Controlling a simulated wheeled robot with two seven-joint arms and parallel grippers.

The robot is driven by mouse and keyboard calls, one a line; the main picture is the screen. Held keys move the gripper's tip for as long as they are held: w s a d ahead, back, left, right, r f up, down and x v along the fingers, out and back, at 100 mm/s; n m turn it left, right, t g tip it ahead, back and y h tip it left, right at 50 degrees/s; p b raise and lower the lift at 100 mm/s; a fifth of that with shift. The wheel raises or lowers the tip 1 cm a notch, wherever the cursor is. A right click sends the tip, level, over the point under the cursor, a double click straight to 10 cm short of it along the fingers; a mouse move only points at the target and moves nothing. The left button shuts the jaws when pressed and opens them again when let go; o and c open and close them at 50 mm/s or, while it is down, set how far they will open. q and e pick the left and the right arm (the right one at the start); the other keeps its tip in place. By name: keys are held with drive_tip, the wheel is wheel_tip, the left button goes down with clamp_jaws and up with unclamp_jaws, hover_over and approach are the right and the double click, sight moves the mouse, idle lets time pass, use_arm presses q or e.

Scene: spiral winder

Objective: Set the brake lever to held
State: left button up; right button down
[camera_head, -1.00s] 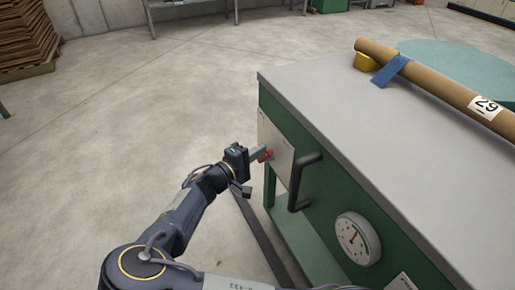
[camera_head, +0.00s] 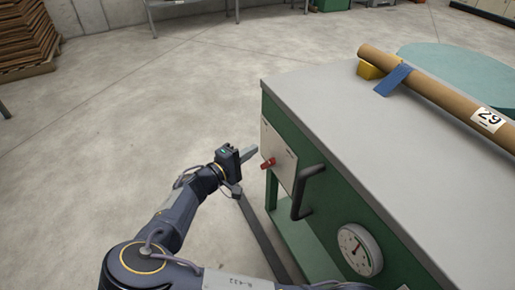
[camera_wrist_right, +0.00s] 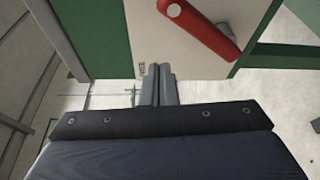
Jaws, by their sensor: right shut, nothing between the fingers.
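The brake lever is a small red handle (camera_head: 268,163) on a white plate (camera_head: 280,150) on the green end of the machine. The plate's small marking is unreadable. My right gripper (camera_head: 252,151) is shut and empty, just left of the lever, with a small gap seen between them. In the right wrist view its fingertips (camera_wrist_right: 160,70) lie together below and left of the lever. My left gripper is out of view.
A black bar handle (camera_head: 302,192) sticks out right of the plate, with a round dial (camera_head: 359,250) beyond. The grey machine top (camera_head: 340,115) carries a cardboard tube (camera_head: 440,88), blue piece (camera_head: 393,80) and yellow block (camera_head: 369,70).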

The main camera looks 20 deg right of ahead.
drive_tip(key=f+p+v, duration=0.1)
drive_tip(key=v, duration=0.6)
drive_tip(key=shift+a, duration=0.35)
drive_tip(key=shift+w+f, duration=0.1)
drive_tip(key=shift+f, duration=0.05)
